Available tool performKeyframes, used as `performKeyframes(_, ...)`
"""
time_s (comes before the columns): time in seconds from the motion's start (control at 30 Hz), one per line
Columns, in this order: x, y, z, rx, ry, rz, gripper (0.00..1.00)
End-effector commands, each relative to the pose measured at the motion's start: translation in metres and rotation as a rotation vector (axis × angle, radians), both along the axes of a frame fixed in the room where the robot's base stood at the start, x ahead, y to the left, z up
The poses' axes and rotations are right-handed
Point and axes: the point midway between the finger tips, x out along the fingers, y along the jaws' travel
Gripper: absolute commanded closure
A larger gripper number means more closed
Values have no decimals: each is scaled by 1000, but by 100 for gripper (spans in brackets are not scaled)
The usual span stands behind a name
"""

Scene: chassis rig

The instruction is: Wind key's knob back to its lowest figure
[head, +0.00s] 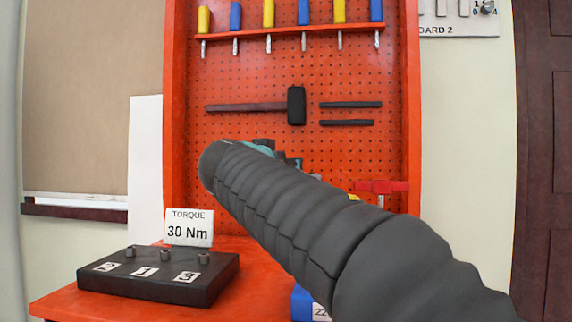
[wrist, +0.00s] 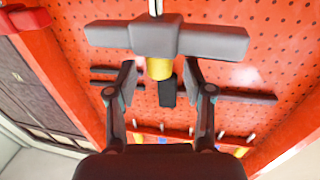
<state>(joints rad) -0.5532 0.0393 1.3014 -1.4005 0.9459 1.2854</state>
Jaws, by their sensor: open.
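In the wrist view a grey T-shaped tool, seemingly the key, has a wide crossbar (wrist: 215,42) and a short yellow part (wrist: 160,68), perhaps its knob. I cannot read any figures on it. My gripper (wrist: 160,76) is open, with one finger on each side of the yellow part and a visible gap to each; how far they are in depth I cannot tell. In the head view my dark arm hides the key and most of my gripper. A card (head: 189,228) reads "TORQUE 30 Nm".
The red pegboard (head: 230,75) holds a hammer (head: 296,105), two dark bars (head: 350,104) and a row of blue- and yellow-handled bits. A red T-handled item (head: 382,187) is right of my arm. A black block (head: 160,280) numbered 2, 1, 3 sits on the red bench (head: 250,255).

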Motion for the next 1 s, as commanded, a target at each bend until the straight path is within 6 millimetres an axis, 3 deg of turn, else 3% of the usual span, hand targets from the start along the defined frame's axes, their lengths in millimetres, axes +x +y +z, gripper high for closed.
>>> performKeyframes(0.2,-43,18,1,0,-1,5,48)
performKeyframes(0.43,-75,30,0,1,0,2,48)
performKeyframes(0.63,-87,34,0,0,-1,0,48)
performKeyframes(1.0,-87,34,0,0,-1,-1,48)
